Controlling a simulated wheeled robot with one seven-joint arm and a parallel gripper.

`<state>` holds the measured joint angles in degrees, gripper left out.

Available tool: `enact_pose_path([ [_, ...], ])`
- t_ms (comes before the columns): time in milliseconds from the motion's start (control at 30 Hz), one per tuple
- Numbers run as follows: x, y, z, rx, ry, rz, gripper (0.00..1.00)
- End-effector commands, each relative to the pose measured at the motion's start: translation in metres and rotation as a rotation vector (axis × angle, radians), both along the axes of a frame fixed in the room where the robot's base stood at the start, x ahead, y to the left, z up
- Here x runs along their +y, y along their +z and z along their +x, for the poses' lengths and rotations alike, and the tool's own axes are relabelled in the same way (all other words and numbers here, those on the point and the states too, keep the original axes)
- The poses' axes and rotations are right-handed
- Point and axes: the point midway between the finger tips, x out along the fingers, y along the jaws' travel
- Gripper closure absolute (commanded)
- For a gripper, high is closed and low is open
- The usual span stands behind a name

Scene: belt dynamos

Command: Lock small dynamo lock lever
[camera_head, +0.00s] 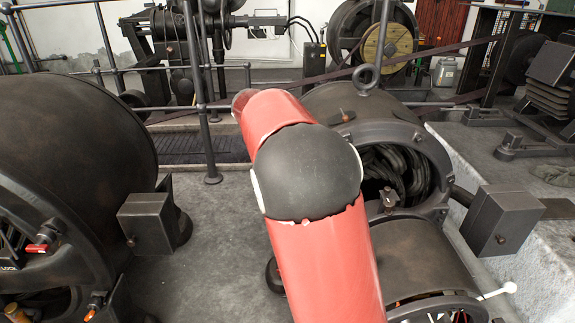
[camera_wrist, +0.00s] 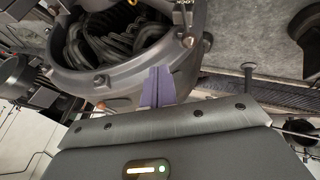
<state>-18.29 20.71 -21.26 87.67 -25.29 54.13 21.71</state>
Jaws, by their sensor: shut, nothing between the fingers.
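The small dynamo (camera_head: 408,260) stands right of centre, partly hidden behind my red arm. A thin lever with a white knob (camera_head: 509,287) sticks out at its lower right; I cannot tell for certain that it is the lock lever. My gripper (camera_wrist: 157,84) shows in the wrist view with its purple fingers together and nothing between them. Its fingertips are in front of the dark round rim (camera_wrist: 160,62) of the dynamo housing; I cannot tell if they touch. The white-knobbed lever is not seen in the wrist view. My arm hides the gripper in the head view.
A large dynamo (camera_head: 70,150) fills the left side, with a red handle (camera_head: 37,248) near a "LOCK" label. Dark boxes (camera_head: 147,222) and (camera_head: 502,220) jut out on either side. Railing posts (camera_head: 205,120) stand behind. Grey floor (camera_head: 225,225) is open between the machines.

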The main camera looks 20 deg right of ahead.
Motion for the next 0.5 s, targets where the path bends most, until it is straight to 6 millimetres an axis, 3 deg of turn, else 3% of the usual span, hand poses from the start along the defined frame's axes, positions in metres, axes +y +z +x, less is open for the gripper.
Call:
enact_pose_path([
  [200, 0.013, 0.031, -0.011, -0.004, 0.002, 0.001, 1.0],
  [500, 0.018, 0.04, -0.015, -0.003, 0.002, 0.001, 1.0],
])
